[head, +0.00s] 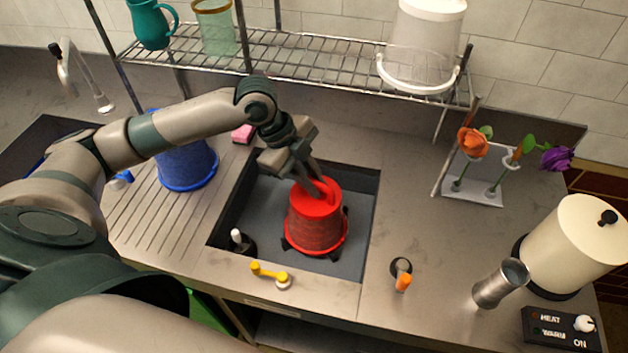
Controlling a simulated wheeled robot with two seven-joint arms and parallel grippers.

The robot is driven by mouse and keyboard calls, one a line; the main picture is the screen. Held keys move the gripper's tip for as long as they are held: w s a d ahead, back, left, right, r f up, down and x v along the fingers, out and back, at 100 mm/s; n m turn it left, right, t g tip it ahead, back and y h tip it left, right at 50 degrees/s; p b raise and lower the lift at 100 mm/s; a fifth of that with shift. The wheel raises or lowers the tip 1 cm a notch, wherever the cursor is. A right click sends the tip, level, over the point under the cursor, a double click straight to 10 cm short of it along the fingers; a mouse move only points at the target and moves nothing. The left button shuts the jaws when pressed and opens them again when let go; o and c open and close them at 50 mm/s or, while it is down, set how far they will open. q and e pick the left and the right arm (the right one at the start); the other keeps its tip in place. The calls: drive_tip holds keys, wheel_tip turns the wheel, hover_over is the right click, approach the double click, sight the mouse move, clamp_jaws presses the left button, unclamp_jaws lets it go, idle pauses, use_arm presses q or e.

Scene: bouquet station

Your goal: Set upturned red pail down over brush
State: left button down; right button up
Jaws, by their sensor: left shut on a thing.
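The red pail (316,226) is upside down in the recessed basin (364,236), its wide rim at the bottom. My left gripper (312,184) reaches down from the upper left and is shut on the pail at its upturned bottom. Dark pieces stick out from under the rim on several sides; I cannot tell what they belong to or whether the rim touches the basin floor. No brush can be made out for certain; anything under the pail is hidden. My right gripper is out of view.
A white-topped black piece (242,243) stands at the basin's left front corner, near a yellow lever (269,273). A blue pail (187,165) is on the ribbed drainboard. A wire shelf (300,62) overhangs the back. A flower stand (472,190), metal cup (500,284) and cream urn (575,248) are right.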

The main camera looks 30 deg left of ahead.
use_arm(q)
drive_tip(key=c, duration=1.7)
unclamp_jaws()
drive_tip(key=shift+o, duration=0.2)
drive_tip(key=b+v, duration=0.3)
drive_tip(key=v, duration=1.4)
drive_tip(key=shift+r, duration=0.2)
drive_tip(key=shift+a, duration=0.15)
